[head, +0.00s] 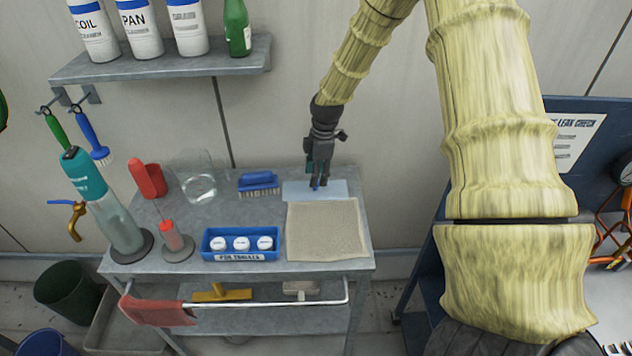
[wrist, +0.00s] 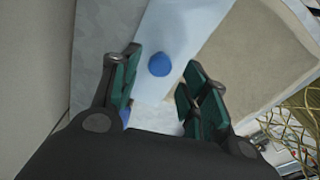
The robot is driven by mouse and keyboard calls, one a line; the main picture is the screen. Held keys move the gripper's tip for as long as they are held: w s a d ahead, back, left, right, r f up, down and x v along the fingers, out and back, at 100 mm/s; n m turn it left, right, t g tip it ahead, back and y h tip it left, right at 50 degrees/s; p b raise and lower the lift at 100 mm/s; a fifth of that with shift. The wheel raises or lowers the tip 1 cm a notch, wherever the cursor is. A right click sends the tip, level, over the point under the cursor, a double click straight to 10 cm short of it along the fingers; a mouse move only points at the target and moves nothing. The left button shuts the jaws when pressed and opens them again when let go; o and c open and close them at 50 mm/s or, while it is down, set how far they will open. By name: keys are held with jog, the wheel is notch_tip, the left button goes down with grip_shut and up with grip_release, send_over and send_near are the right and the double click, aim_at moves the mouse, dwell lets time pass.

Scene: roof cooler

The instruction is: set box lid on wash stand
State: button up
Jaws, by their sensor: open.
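The box lid, a flat pale blue panel (head: 336,189) with a round blue knob (wrist: 159,64), lies on the back right of the grey metal wash stand (head: 225,214). It also shows in the wrist view (wrist: 190,25). My gripper (head: 318,182) is right over the lid, pointing down. In the wrist view my gripper (wrist: 160,88) has its green-padded fingers apart, with the knob in the gap ahead of them and nothing gripped. Whether a finger touches the lid I cannot tell. My fingers hide part of the lid in the head view.
A beige cloth (head: 326,232) lies just in front of the lid. A blue brush (head: 259,180), a glass beaker (head: 199,180) and a blue tray of white-capped jars (head: 242,255) stand to the left. A shelf of bottles (head: 160,66) hangs above.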

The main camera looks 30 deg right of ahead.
aim_at(320, 189)
notch_tip(320, 189, up, 8)
jog(key=d+b, duration=0.1)
jog(key=b, duration=0.1)
jog(key=shift+s, duration=0.2)
jog(key=shift+r, duration=0.1)
